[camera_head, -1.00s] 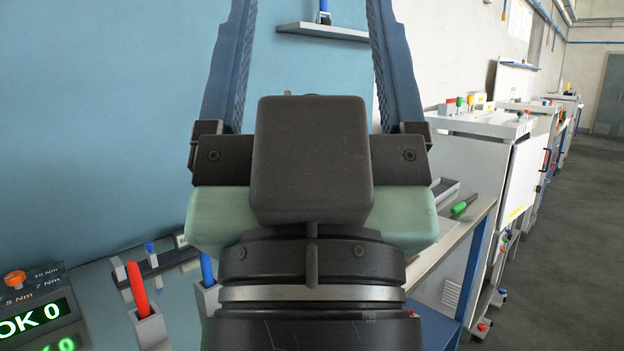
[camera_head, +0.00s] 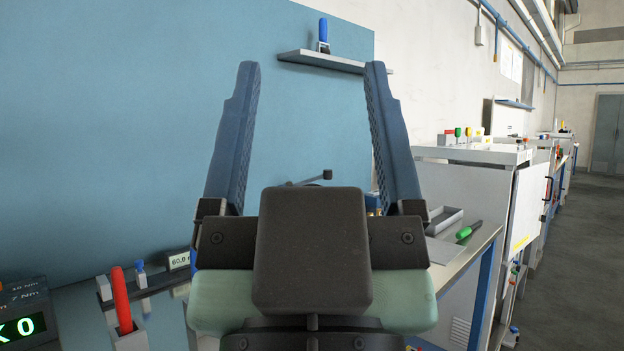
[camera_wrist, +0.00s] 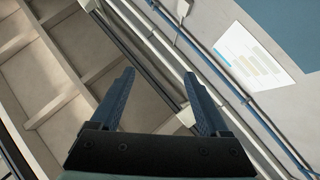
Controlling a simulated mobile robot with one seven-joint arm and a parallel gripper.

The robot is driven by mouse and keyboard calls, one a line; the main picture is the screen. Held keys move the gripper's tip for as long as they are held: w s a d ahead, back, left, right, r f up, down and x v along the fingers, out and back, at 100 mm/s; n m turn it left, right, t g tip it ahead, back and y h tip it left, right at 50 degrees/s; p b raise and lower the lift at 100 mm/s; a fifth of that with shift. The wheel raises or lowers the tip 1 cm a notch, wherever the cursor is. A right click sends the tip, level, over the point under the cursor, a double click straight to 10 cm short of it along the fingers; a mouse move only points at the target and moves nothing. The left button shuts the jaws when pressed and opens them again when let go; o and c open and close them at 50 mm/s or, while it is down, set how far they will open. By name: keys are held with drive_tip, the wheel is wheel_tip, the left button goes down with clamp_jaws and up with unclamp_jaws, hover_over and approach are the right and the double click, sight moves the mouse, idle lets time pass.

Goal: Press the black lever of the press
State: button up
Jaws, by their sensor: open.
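My gripper (camera_head: 312,66) is open and empty, with its two blue fingers pointing up in the head view. It also shows in the wrist view (camera_wrist: 159,75), with nothing between the fingers. A thin black lever with a dark knob (camera_head: 327,174) shows between the fingers in the head view, just above my gripper's dark housing. It appears to lie behind my gripper, apart from the fingers. The press body is mostly hidden behind my gripper. The wrist view shows only walls, pipes and beams, and neither the press nor its lever.
A wall shelf (camera_head: 330,62) holds a blue-handled tool (camera_head: 323,35). A red-handled tool (camera_head: 121,298) stands in a holder at lower left, near a digital display (camera_head: 24,325). A green-handled screwdriver (camera_head: 467,231) lies on the bench at right. Space around the fingertips looks clear.

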drive_tip(key=shift+r, duration=0.1)
drive_tip(key=c, duration=0.3)
drive_tip(key=shift+r+p, duration=0.35)
drive_tip(key=shift+p, duration=0.1)
drive_tip(key=shift+c, duration=1.4)
wheel_tip(320, 180, up, 5)
drive_tip(key=p, duration=0.5)
drive_tip(key=shift+r, duration=0.15)
clamp_jaws()
wheel_tip(320, 180, up, 17)
drive_tip(key=p, duration=1.7)
drive_tip(key=shift+w, duration=0.1)
